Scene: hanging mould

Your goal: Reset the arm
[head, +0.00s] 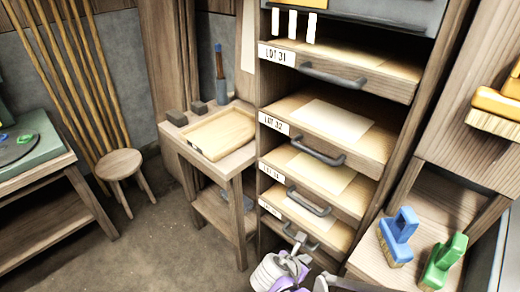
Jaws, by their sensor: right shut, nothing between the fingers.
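My right gripper (298,241) shows at the bottom centre, in front of the lowest drawers of the wooden cabinet (374,224). It is shut and holds nothing. Its fingertips are close to the bottom drawer handle (312,244) in the picture; I cannot tell whether they touch it. My right arm comes in from the bottom edge, and most of it is out of the picture. My left gripper is not in view.
Labelled drawers, among them LOT 31 (345,68) and LOT 32 (360,143), have dark handles. A side table (203,151) holds a wooden tray (221,133). A stool (120,164) stands left. Blue (398,233) and green (444,257) brushes stand right.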

